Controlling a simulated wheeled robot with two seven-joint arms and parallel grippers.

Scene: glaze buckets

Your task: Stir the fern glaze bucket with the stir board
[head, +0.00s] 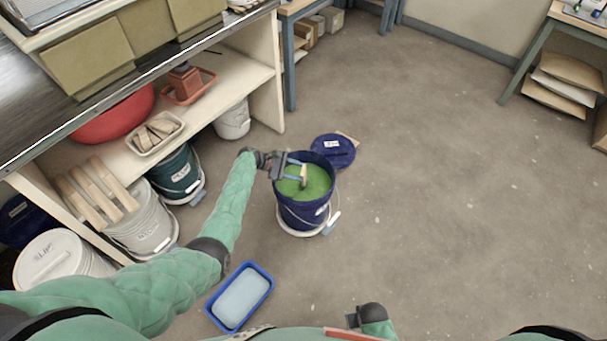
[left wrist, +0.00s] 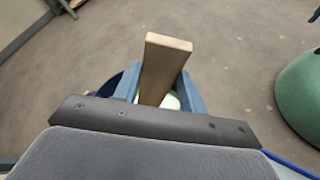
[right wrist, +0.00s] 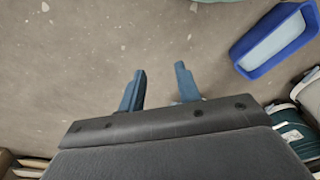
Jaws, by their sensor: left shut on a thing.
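The fern glaze bucket (head: 303,210) is dark blue, holds green glaze (head: 316,184) and stands on the floor in the middle of the head view. My left gripper (head: 301,173) is over the bucket's opening, shut on the stir board (head: 304,178). The board is a pale wooden slat, upright, with its lower end hidden in the glaze. Its top end (left wrist: 165,68) shows between the fingers in the left wrist view. My right gripper (right wrist: 160,88) is open and empty, with bare floor between its fingers in the right wrist view.
A blue lid (head: 333,151) lies behind the bucket. A blue tub of pale water (head: 240,297) is on the floor at front. Shelving with a white bucket holding several boards (head: 140,225) stands left. Floor to the right is clear.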

